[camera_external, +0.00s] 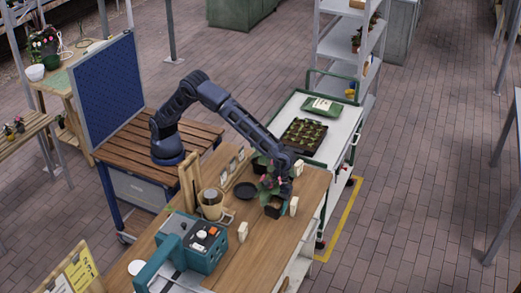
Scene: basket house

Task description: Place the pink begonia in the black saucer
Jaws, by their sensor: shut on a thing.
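The pink begonia (269,184) has pink flowers, green leaves and a terracotta-brown pot (273,210) with dark soil. It is near the right end of the wooden bench. My gripper (283,190) is shut on it from above, and the leaves and arm hide the fingertips. I cannot tell whether the pot touches the bench. The black saucer (245,190) lies on the bench just left of the begonia and looks empty.
A second dark-potted plant (260,164) stands close behind. A trolley with a seedling tray (303,138) is beyond the bench.

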